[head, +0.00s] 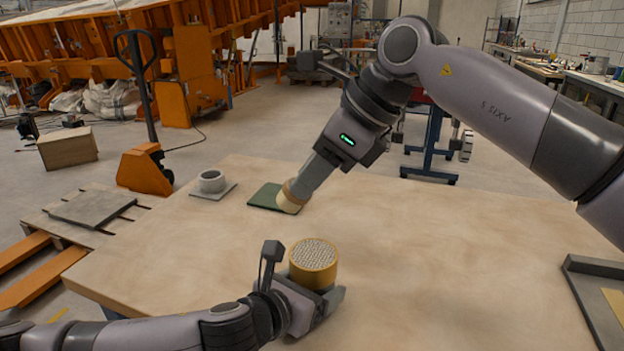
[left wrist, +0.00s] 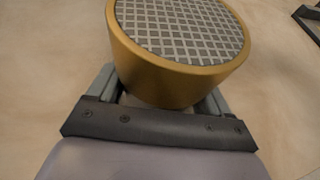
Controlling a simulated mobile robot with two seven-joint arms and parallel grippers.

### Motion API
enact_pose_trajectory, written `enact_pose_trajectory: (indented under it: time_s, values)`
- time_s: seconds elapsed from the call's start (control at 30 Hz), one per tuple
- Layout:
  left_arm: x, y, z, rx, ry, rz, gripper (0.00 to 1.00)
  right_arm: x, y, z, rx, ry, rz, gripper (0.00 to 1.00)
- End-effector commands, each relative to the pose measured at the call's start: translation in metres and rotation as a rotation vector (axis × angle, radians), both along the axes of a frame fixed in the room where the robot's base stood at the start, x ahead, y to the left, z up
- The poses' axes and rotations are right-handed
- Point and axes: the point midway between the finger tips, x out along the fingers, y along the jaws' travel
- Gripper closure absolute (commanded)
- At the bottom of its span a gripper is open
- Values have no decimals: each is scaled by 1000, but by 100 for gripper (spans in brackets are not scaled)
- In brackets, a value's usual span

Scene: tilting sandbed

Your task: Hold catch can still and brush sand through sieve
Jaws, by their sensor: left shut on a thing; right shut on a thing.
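The brass-coloured catch can (head: 314,275) stands upright on the table, with the round mesh sieve (head: 315,253) on its top. My left gripper (head: 318,297) is shut around the can's lower body. The left wrist view shows the can (left wrist: 170,75) between the fingers and the grey mesh (left wrist: 180,28) above; I cannot tell how much sand lies on it. My right gripper (head: 318,172) is shut on a pale tan brush (head: 290,197), tilted down over the green mat (head: 262,196), behind and apart from the can. Its grip is partly hidden by the gripper.
A small grey round cup (head: 212,181) stands on a grey square plate (head: 226,191) at the table's back left. A dark-edged tray (head: 585,300) lies at the right edge. The wooden table (head: 430,265) is clear between can and tray. An orange pallet truck (head: 146,170) stands beyond.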

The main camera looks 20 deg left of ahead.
Motion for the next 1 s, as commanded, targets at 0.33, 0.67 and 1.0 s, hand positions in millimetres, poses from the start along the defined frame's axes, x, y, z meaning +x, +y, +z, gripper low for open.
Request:
enact_pose_trajectory:
  time_s: [0.33, 0.67, 1.0]
  values:
    - [0, 0, 1, 0, -2, 1, 14, 0, 0, 0, 0, -1, 1, 100]
    - [-1, 0, 1, 0, -1, 0, 0, 0, 0, 0, 0, 0, 0, 100]
    - [-35, 10, 15, 1, -1, 0, 0, 0, 0, 0, 0, 0, 0, 100]
